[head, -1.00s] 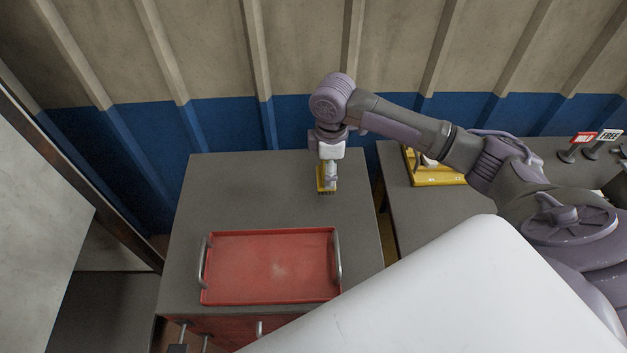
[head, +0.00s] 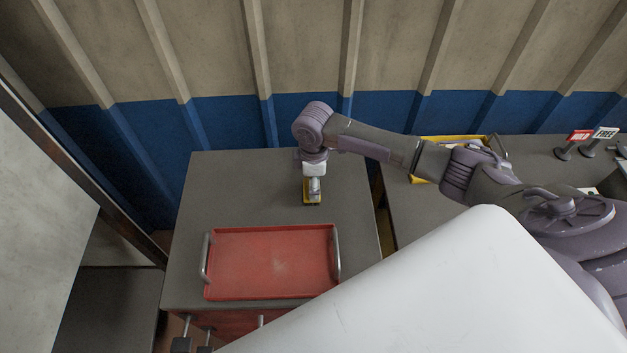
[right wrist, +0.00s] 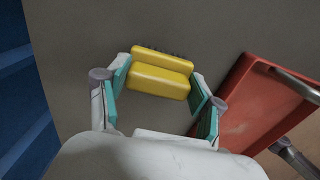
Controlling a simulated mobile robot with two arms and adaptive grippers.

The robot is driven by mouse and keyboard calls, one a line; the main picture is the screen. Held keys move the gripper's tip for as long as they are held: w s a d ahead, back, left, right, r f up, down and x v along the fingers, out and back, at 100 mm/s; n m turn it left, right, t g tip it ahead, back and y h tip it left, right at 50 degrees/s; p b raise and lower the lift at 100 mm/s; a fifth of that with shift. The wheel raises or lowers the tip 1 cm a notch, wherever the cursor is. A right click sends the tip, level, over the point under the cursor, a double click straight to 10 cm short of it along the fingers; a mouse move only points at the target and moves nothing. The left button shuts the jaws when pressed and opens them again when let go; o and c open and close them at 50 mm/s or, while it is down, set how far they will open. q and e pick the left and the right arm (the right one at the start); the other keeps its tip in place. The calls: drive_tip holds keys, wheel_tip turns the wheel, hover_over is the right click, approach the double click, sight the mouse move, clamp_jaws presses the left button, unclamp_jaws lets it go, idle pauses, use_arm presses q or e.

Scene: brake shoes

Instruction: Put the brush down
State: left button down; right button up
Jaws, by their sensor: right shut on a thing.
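My right gripper (head: 314,192) is shut on the yellow brush (head: 306,196) over the grey cabinet top (head: 235,190), behind the red tray. In the right wrist view the brush (right wrist: 159,83) sits between the teal pads of the gripper (right wrist: 162,80), with dark bristles showing along its far edge. I cannot tell whether the bristles touch the cabinet top. My left gripper is not in view.
The red tray (head: 222,292) with metal handles lies at the front of the cabinet top. A yellow tray (head: 424,179) stands on the bench (head: 398,205) to the right, beyond a gap. Red and white signs (head: 580,136) stand further right. The cabinet top's left side is clear.

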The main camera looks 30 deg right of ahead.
drive_tip(key=o, duration=1)
wheel_tip(320, 180, up, 12)
drive_tip(key=shift+r+b, duration=0.15)
drive_tip(key=shift+b, duration=0.75)
